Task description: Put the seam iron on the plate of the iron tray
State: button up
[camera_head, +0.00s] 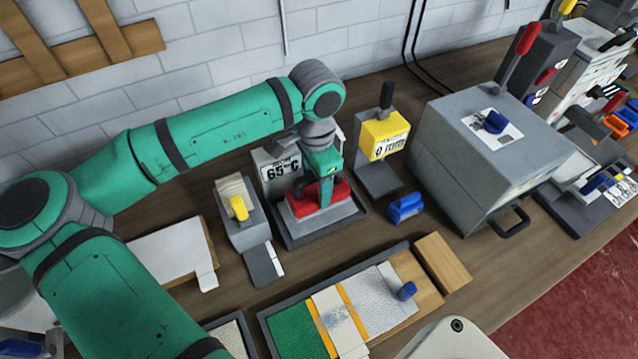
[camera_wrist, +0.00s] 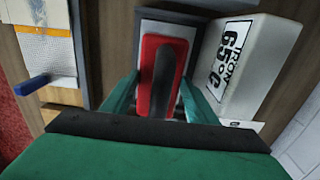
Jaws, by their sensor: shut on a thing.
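The seam iron (camera_head: 340,191) has a red body and a dark handle. My gripper (camera_head: 325,192) reaches down from above and is shut on it, with one green finger on each side in the wrist view. The iron (camera_wrist: 151,50) lies over the pale plate (camera_wrist: 182,32) of the iron tray, inside the tray's dark rim (camera_head: 326,233). It looks level and lined up with the tray. Whether its underside touches the plate is hard to tell. My fingers hide part of it.
A pale sign block (camera_wrist: 240,65) marked IRON 65 °C stands close behind the tray. A grey stand with a yellow block (camera_head: 384,135) is to the right, with a blue clip (camera_head: 405,207) in front. A grey dispenser (camera_head: 240,225) is left. A board with rug samples (camera_head: 380,300) lies in front.

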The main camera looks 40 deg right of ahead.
aim_at(315, 186)
jog(key=shift+w+d+f, duration=0.1)
jog(key=shift+w+f, duration=0.1)
jog(key=shift+f, duration=0.75)
jog(key=shift+w+f, duration=0.15)
jog(key=shift+f, duration=0.8)
jog(key=o, duration=1)
jog(key=shift+f, duration=0.15)
notch_tip(315, 186, up, 12)
jog(key=shift+r, duration=0.1)
jog(key=shift+s, duration=0.1)
